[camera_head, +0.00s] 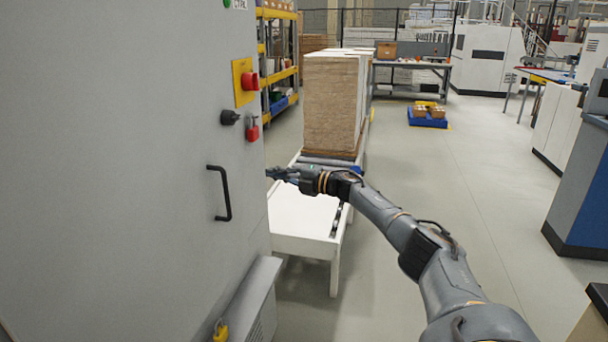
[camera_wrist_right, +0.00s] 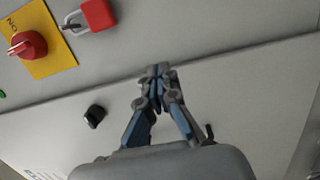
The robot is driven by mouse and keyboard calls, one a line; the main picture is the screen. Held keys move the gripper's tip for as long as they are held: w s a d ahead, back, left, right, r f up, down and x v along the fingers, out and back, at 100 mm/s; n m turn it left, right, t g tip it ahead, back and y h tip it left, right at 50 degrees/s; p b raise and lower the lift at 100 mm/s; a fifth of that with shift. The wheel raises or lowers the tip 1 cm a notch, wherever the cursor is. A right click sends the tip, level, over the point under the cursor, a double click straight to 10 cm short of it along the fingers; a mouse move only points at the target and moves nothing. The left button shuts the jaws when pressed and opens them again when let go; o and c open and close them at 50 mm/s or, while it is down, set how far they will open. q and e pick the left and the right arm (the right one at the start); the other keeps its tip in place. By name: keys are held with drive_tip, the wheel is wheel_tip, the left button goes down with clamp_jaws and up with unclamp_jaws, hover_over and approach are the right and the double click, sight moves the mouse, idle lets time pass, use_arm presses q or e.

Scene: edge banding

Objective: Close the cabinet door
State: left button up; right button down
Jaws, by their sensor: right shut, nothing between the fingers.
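The grey cabinet door (camera_head: 110,170) fills the left of the head view. It has a black bar handle (camera_head: 222,193). Whether it stands ajar is hard to tell. My right gripper (camera_head: 270,174) is beside the cabinet's right edge, to the right of the handle. In the right wrist view its fingers (camera_wrist_right: 159,72) are shut with nothing between them, in front of a pale panel (camera_wrist_right: 245,110) with a long seam above it. Touch with the panel cannot be made out. My left gripper is not in view.
A red switch (camera_head: 250,81) on a yellow plate, a black knob (camera_head: 229,117) and a red padlock (camera_head: 254,130) stick out above the handle. A white roller table (camera_head: 300,216) with stacked boards (camera_head: 330,103) stands right of the cabinet. Open floor (camera_head: 440,190) lies further right.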

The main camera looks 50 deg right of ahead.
drive_tip(key=s+d+f+b, duration=0.1)
drive_tip(key=d+b, duration=0.2)
drive_tip(key=d, duration=0.3)
drive_tip(key=shift+d+b, duration=0.15)
drive_tip(key=shift+b, duration=0.15)
